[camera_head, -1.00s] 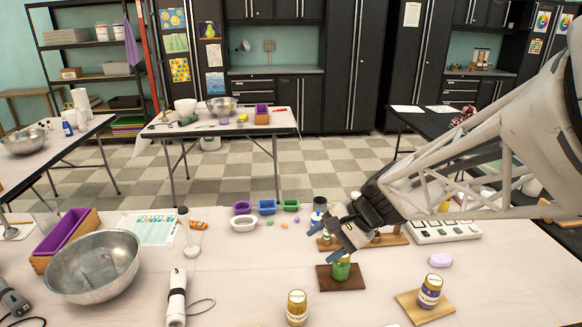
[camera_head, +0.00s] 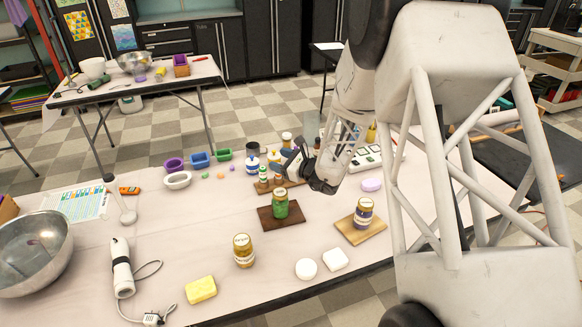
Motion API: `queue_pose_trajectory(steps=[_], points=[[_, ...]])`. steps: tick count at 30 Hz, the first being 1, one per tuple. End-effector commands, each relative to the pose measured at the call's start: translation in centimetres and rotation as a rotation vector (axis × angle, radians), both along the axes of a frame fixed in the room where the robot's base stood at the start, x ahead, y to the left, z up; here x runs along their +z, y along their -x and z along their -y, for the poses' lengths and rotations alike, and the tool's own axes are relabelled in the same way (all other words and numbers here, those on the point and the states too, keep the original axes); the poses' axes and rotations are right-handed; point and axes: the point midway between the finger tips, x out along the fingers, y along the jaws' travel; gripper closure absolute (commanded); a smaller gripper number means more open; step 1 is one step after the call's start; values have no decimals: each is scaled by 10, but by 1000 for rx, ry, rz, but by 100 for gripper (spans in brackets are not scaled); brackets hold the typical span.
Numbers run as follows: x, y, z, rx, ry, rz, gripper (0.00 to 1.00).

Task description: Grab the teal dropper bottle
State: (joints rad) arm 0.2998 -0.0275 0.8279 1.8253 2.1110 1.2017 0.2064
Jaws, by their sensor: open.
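Small dropper bottles stand in a wooden rack (camera_head: 291,184) past the middle of the table. One at its left end, a small bottle with a green-teal tint (camera_head: 263,175), looks like the teal dropper bottle, but it is too small to be sure. My gripper (camera_head: 291,164) is open, reaching in from the right over the rack. Its dark fingers are close to the bottles and partly cover that area. I cannot tell whether they touch any of them. No bottle is seen between the fingers.
A green jar (camera_head: 281,207) on a dark board stands in front of the rack. A purple-labelled jar (camera_head: 363,214) on a light board is to the right. A blue-and-white bottle (camera_head: 252,165) stands just left of the rack.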

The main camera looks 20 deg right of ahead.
Motion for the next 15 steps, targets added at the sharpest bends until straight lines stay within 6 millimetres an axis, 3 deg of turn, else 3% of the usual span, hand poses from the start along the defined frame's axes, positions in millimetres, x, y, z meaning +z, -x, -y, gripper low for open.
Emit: queue_pose_trajectory(steps=[1, 6, 10, 15], points=[[-17, -7, 14, -55, -40, -10, 40], [-61, -24, 57, -231, -158, -27, 40], [-84, -29, 80, -322, -214, -31, 40], [-95, -31, 92, -372, -242, -31, 40]])
